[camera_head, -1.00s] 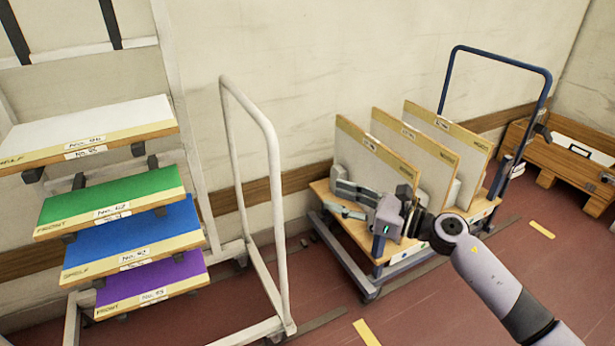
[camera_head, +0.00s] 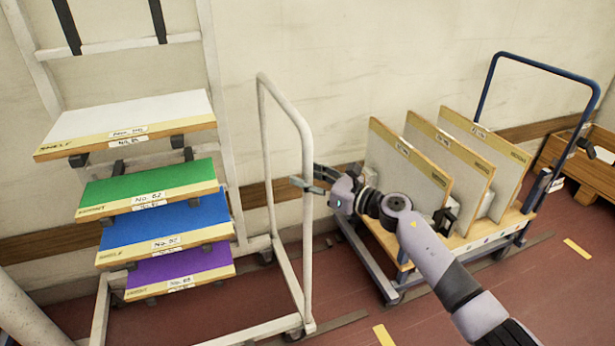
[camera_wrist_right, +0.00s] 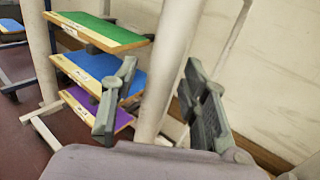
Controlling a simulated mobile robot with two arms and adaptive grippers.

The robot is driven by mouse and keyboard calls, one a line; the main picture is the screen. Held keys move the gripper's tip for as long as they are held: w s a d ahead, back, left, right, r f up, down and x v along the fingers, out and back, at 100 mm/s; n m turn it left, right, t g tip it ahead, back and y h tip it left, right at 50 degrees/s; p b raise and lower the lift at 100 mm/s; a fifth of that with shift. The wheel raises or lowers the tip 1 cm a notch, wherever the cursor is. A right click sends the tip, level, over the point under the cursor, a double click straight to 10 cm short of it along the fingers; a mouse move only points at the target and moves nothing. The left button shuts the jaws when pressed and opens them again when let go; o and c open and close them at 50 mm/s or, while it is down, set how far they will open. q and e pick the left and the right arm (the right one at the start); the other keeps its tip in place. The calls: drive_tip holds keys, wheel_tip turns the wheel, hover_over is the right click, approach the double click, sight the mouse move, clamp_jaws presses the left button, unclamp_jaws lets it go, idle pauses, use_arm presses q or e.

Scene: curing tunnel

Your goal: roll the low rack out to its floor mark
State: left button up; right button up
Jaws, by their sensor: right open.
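A white wheeled rack carries sloping white, green, blue and purple boards on the left, and its hoop-shaped push handle (camera_head: 307,240) stands at its right side. My right gripper (camera_head: 308,186) is open at the upright of this handle. In the right wrist view, the open fingers (camera_wrist_right: 162,108) lie on either side of the white upright (camera_wrist_right: 172,65); contact cannot be told. A yellow floor mark (camera_head: 384,335) lies at the bottom, and another yellow mark (camera_head: 577,248) lies at the right. My left gripper is not in view.
A blue-framed trolley (camera_head: 398,292) with several upright boards stands right of the white rack, behind my right arm. A wooden crate (camera_head: 562,160) is at the far right. The wall is close behind. Red floor (camera_head: 490,312) is open in front.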

drive_tip(key=shift+c, duration=0.5)
clamp_jaws()
idle(0.5)
